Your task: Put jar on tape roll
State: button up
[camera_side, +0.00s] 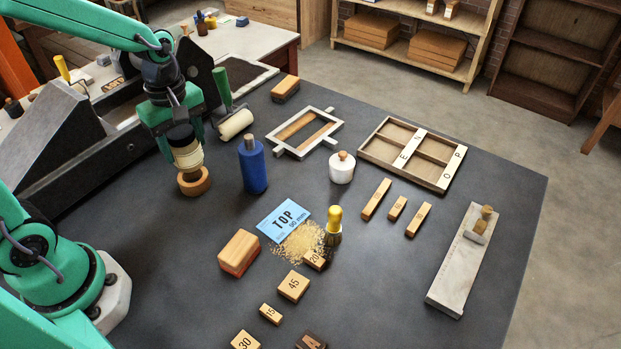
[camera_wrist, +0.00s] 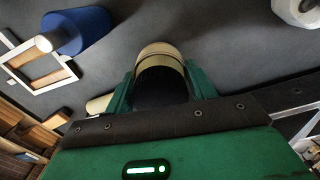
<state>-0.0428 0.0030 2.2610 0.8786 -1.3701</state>
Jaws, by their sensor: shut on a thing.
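My gripper (camera_side: 184,140) is shut on a cream jar (camera_side: 188,157) with a black lid, at the left of the side view. The jar is roughly upright. Directly below it is the tape roll (camera_side: 194,182), a brown ring on the dark table. The jar's base appears at the roll's top; I cannot tell whether they touch. In the wrist view, the jar (camera_wrist: 160,50) sits between the green fingers of my gripper (camera_wrist: 160,88), its black lid towards the camera. The tape roll is not clearly distinguishable there.
A green-handled roller (camera_side: 233,120) lies just right of my gripper. A blue bottle (camera_side: 252,165) stands farther right, with a white pot (camera_side: 342,168) beyond it. A wooden block (camera_side: 239,252) lies nearer the front. Bare table surrounds the tape roll's front side.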

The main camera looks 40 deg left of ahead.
jog(key=shift+w+a+f, duration=0.25)
jog(key=shift+a+f, duration=0.15)
jog(key=shift+a, duration=0.25)
jog(key=shift+w+a+f, duration=0.3)
jog(key=shift+a+f, duration=0.1)
jog(key=shift+a, duration=0.2)
jog(key=shift+w+a+f, duration=0.25)
jog(key=shift+a+f, duration=0.15)
jog(key=shift+a, duration=0.25)
jog(key=shift+f, duration=2)
jog(key=shift+f, duration=0.2)
jog(key=o, duration=1.1)
jog(key=shift+r, duration=0.1)
notch_tip(320, 180, up, 12)
jog(key=shift+r, duration=0.15)
